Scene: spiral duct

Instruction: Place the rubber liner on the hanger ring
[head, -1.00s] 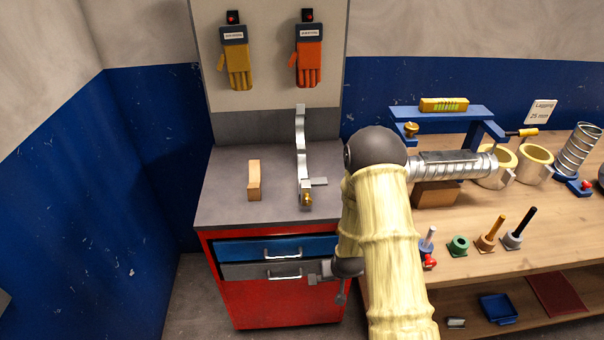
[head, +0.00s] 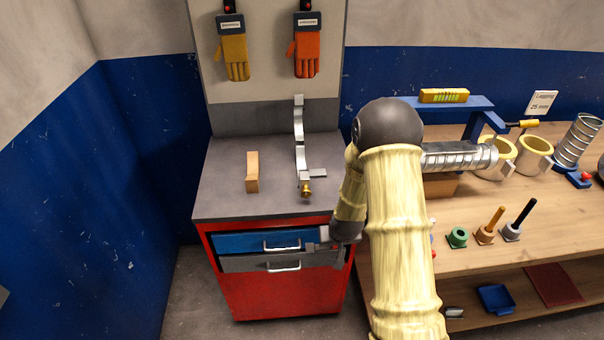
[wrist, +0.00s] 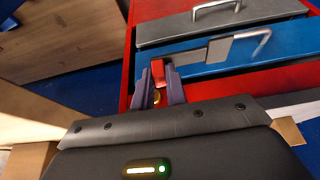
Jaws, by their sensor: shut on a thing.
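My gripper (wrist: 160,88) is shut on a small red piece (wrist: 158,70) in front of the drawer cabinet. A flat grey piece (wrist: 213,50) reaches from the jaws across the blue drawer front; it seems joined to the red piece, but I cannot be sure. A silver curved strap with a brass screw (head: 300,140), probably the hanger ring, stands open on the cabinet top. I cannot clearly identify the rubber liner.
The red cabinet (head: 280,295) has a blue drawer (head: 240,243) and a grey drawer (head: 238,263) with bar handles. A wooden block (head: 252,172) stands on its top. The bench at right carries a silver duct (head: 460,157), a green part (head: 457,237) and upright pegs.

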